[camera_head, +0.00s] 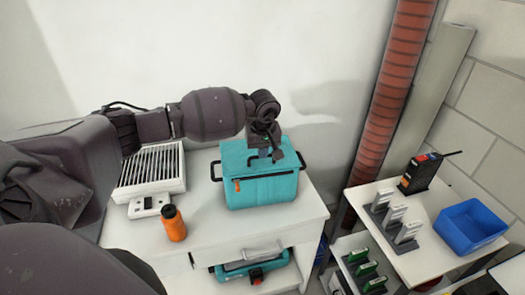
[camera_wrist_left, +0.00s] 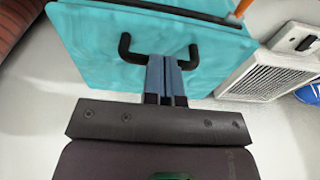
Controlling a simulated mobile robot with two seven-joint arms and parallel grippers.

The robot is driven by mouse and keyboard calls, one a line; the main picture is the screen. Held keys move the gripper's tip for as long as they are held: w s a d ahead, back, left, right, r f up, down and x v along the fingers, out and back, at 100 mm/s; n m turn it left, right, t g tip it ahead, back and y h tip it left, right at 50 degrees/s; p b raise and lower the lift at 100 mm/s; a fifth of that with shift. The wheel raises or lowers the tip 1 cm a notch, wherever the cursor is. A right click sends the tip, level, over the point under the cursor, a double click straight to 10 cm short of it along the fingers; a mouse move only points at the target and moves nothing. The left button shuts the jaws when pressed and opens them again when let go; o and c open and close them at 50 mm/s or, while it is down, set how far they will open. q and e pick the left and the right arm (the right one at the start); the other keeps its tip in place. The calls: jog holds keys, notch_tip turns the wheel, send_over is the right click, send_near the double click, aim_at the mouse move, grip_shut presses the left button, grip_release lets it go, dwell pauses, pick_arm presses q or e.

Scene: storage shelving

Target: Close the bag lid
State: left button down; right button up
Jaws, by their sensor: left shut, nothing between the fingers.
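The teal bag (camera_head: 265,190) stands on a white cabinet, with black handles at its sides and an orange tag on its front. Its lid (camera_head: 236,155) looks flat across the top; I cannot tell whether it is fully closed. My left gripper (camera_head: 277,155) points down over the lid's rear right part. In the left wrist view, its shut, empty fingers (camera_wrist_left: 166,72) are close to a black handle (camera_wrist_left: 126,48) on the teal surface (camera_wrist_left: 88,45). I cannot tell whether they touch it. My right gripper is out of view.
An orange bottle (camera_head: 174,224) and a white slatted unit (camera_head: 151,172) stand left of the bag. A side table at right carries a blue bin (camera_head: 468,226) and a black device (camera_head: 419,174). A red pipe (camera_head: 388,90) rises behind.

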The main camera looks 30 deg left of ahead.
pick_arm(q)
jog(key=shift+f, duration=0.1)
jog(key=shift+r, duration=0.25)
jog(key=shift+a+r, duration=0.1)
jog(key=shift+r, duration=0.3)
jog(key=shift+r+p, duration=0.35)
jog(key=shift+p, duration=0.05)
notch_tip(320, 180, up, 13)
jog(key=s+d, duration=0.2)
jog(key=shift+r+p, duration=0.15)
jog(key=shift+p, duration=0.15)
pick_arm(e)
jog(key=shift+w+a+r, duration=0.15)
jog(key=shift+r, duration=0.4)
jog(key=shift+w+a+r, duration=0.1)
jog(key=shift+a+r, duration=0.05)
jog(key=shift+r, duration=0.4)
